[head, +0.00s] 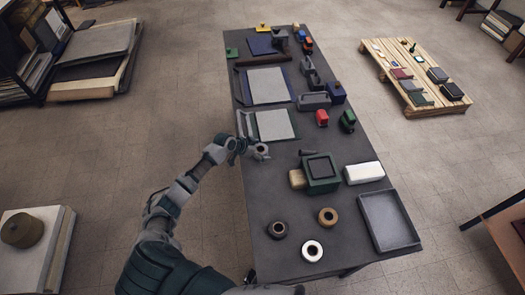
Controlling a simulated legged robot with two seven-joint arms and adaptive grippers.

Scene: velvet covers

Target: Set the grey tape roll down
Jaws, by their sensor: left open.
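The grey tape roll (262,152) is at the left edge of the dark table (350,262), with its hole facing up. It appears to rest on the tabletop. My left gripper (249,148) is open and right beside the roll, on its left. The picture is too small to tell whether the fingers touch it. My right gripper is not in view.
A dark brown roll (278,230), a tan roll (328,217) and a white roll (312,251) lie at the near end. A green box (322,185), a white block (365,173) and a grey tray (389,221) stand to the right. Tabletop just below the grey roll is clear.

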